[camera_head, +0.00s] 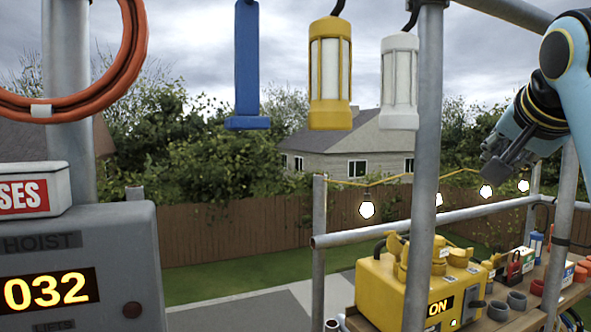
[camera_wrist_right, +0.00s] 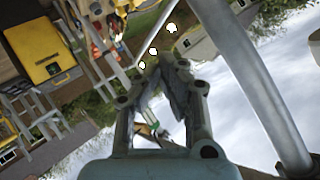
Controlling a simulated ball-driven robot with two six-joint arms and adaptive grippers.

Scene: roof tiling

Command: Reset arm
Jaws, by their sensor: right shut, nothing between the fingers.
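My right arm comes in from the upper right in the head view. Its gripper (camera_head: 497,165) is raised in front of the scaffold pole at the right, pointing down and to the left, with nothing in it. In the right wrist view the gripper's fingers (camera_wrist_right: 163,75) are shut and empty, seen against a tilted view of the site and sky. My left gripper does not show in either view.
A grey hoist box (camera_head: 90,250) reading 032 stands at the left. A yellow unit (camera_head: 375,290) sits on a bench with several small items. Scaffold poles (camera_head: 425,150) and hanging lanterns (camera_head: 330,75) cross the front. A lit bulb (camera_head: 367,208) hangs on a string.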

